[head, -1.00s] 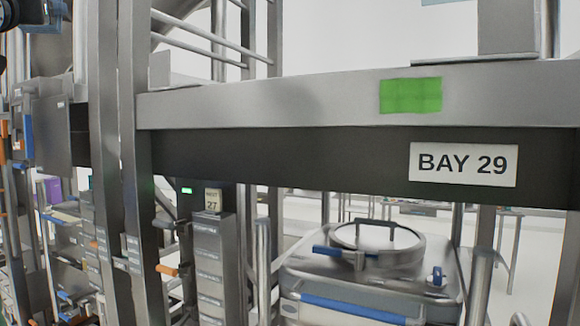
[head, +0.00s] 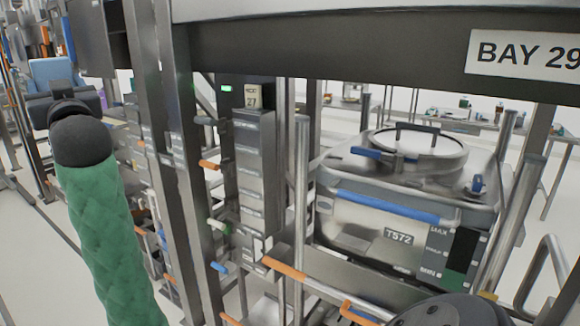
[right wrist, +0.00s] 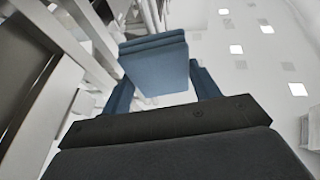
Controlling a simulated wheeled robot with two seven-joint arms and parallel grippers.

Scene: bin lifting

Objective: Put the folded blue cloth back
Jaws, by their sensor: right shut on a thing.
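The folded blue cloth (right wrist: 158,62) fills the space between the blue fingers of my right gripper (right wrist: 163,88) in the right wrist view. It is a flat layered block with its folds toward the far edge. In the head view the cloth (head: 52,71) appears at the upper left, above the dark jaws of the gripper (head: 64,98) at the end of a green-sleeved arm. The gripper is shut on the cloth, held up in the air. The cloth's lower part is hidden by the gripper. My left gripper is not in view.
Metal posts and a beam with a BAY 29 sign (head: 525,55) stand ahead. Behind them is a lidded metal bin marked T572 (head: 350,235). A narrow labelled column (head: 255,170) stands left of it. Racks crowd the far left; pale floor shows beside them.

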